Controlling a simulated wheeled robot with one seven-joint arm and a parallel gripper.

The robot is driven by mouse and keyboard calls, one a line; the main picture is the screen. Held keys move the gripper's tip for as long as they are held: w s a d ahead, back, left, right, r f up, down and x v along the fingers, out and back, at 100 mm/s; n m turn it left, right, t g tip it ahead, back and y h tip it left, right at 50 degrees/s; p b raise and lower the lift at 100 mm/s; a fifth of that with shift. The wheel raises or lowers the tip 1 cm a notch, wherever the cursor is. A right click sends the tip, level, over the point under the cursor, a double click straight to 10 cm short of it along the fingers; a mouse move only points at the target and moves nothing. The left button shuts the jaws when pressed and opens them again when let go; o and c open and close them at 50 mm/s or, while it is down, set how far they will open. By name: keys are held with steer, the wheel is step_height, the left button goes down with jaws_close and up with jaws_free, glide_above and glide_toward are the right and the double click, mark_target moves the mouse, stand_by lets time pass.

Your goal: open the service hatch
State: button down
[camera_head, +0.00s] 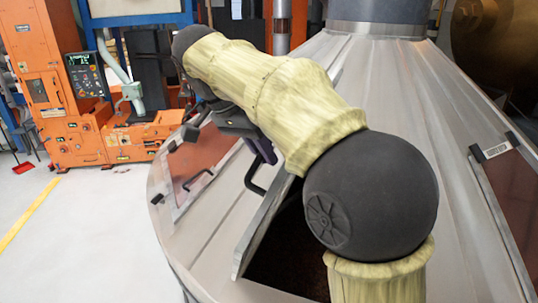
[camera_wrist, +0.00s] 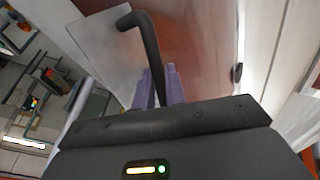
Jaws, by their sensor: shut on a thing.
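The service hatch (camera_head: 262,228) is on the grey metal cone and stands swung up, seen almost edge-on in the head view. A dark opening (camera_head: 290,255) shows to its right, partly hidden by my arm. Its black bar handle (camera_head: 254,176) sticks out on the left side. My gripper (camera_head: 264,150) is at this handle. In the wrist view, the purple fingers (camera_wrist: 156,86) are shut on the handle (camera_wrist: 148,42), and the hatch's reddish-brown pane (camera_wrist: 195,35) lies behind it. The handle's lower end is hidden by the gripper body.
Another reddish hatch (camera_head: 195,160) with a black handle is on the cone to the left, and one (camera_head: 512,190) to the right. An orange machine (camera_head: 60,85) stands at the back left. Open floor with a yellow line (camera_head: 28,214) lies at the left.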

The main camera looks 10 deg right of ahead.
steer(key=shift+f, duration=0.1)
steer(key=c, duration=1.5)
jaws_free()
steer(key=shift+w+a, duration=0.1)
steer(key=shift+o, duration=0.2)
